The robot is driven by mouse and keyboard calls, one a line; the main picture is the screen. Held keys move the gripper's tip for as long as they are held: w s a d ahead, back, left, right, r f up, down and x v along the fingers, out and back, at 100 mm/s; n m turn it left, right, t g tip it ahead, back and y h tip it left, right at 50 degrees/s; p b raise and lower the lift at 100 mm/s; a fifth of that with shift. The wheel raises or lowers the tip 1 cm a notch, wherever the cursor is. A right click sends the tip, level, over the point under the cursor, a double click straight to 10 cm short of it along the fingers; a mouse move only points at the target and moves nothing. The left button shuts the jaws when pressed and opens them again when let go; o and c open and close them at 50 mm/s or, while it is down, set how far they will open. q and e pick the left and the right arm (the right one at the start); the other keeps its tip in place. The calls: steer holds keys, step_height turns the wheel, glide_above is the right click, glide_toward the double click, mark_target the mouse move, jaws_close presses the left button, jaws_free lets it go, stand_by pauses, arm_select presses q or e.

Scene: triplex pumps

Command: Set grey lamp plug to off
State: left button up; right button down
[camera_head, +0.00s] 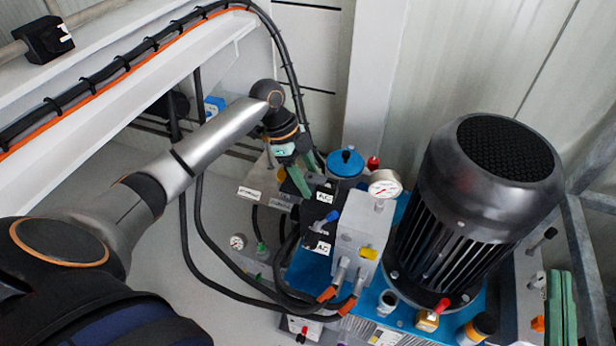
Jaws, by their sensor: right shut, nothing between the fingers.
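I cannot pick out the grey lamp plug with certainty among the small fittings on the pump unit. My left gripper (298,178) hangs at the end of the arm from the left, its green fingers pointing down beside black blocks with AC labels (323,222). Its finger gap is too small to tell. A blue-tipped fitting (327,219) sticks out just below and right of it. My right gripper (561,300) shows at the lower right edge, its green fingers pointing up, close together and empty, right of the motor.
A big black motor (450,230) stands on a blue base. A grey block (357,235) with a pressure gauge (385,184) stands left of it. Black hoses (210,235) loop at the left. A white beam (130,85) with cables crosses the upper left. A grey frame (583,260) stands at right.

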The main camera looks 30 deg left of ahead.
arm_select(q)
jaws_close()
stand_by(1.1)
